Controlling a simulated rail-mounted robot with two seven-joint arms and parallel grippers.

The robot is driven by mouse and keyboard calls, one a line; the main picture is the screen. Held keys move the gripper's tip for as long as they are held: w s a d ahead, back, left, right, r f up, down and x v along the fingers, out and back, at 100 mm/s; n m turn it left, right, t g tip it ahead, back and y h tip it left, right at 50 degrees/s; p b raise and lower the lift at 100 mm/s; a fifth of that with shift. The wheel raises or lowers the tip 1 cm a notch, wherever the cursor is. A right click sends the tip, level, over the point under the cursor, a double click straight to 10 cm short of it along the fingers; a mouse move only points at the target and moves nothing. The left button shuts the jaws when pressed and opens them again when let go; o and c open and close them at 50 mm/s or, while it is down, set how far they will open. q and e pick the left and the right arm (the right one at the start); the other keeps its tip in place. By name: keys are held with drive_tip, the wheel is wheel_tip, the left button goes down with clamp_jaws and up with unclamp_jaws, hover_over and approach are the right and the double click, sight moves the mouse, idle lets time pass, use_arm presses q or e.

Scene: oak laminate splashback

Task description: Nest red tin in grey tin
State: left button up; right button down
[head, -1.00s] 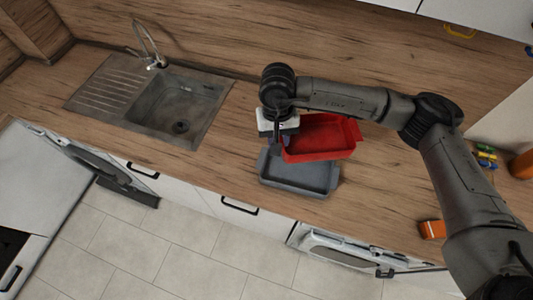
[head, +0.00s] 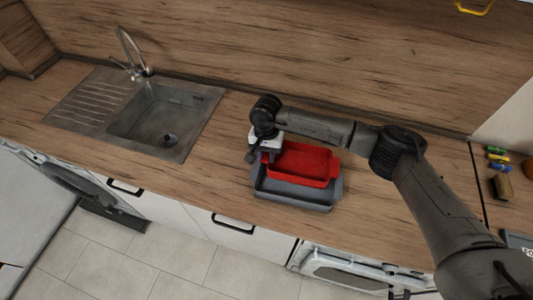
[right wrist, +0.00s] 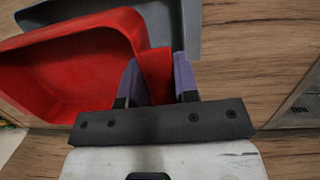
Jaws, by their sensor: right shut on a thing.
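The red tin (head: 301,163) is in the head view, over the grey tin (head: 290,193) on the counter. Its base sits within the outline of the grey tin, and I cannot tell whether it touches the bottom. My right gripper (head: 266,156) is at the red tin's left end. In the right wrist view the gripper (right wrist: 158,80) has its two fingers shut on the red tin's end handle. The red tin (right wrist: 70,65) there lies partly over the grey tin (right wrist: 170,18). My left gripper is not in view.
The sink (head: 160,118) with its tap is to the left, with bare counter between it and the tins. Small coloured items (head: 497,155) and a brown object (head: 502,187) are at the far right. The counter's front edge is close below the grey tin.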

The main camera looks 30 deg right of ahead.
drive_tip(key=shift+f+b, duration=0.85)
drive_tip(key=shift+f, duration=1.05)
wheel_tip(320, 180, down, 5)
drive_tip(key=b, duration=0.4)
drive_tip(key=shift+f, duration=0.15)
drive_tip(key=shift+f+b, duration=0.2)
drive_tip(key=shift+b, duration=0.25)
drive_tip(key=shift+f+b, duration=0.35)
drive_tip(key=c, duration=1)
unclamp_jaws()
drive_tip(key=shift+o, duration=1.1)
